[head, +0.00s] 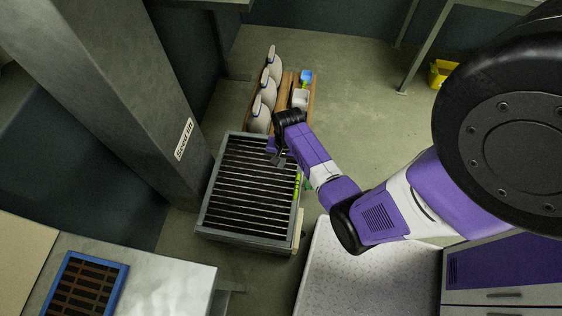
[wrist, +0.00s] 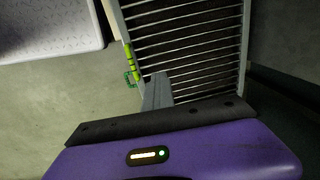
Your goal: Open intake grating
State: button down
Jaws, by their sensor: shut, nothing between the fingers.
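The intake grating (head: 246,197) is a set of parallel light bars in a grey frame over a dark opening. It looks flat in its frame. In the wrist view its bars (wrist: 190,42) fill the top centre. A yellow-green striped strip (head: 298,185) lies along its right edge; in the wrist view this strip (wrist: 129,54) is on the left edge, with a small green handle-like part (wrist: 130,79) beside it. My gripper (head: 277,160) is shut and empty over the grating's far right part. Its fingers (wrist: 158,88) show near that edge in the wrist view; contact cannot be told.
A grey column labelled Seed lift (head: 130,80) stands left of the grating. A wooden rack (head: 284,95) with pale rounded pieces and scoops is behind it. A white patterned surface (head: 350,280) is front right, and a metal table (head: 160,285) front left.

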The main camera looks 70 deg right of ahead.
jog(key=c, duration=1.4)
grip_release()
notch_tip(320, 180, up, 8)
jog(key=p, duration=0.1)
jog(key=shift+s+f, duration=0.15)
jog(key=shift+s, duration=0.2)
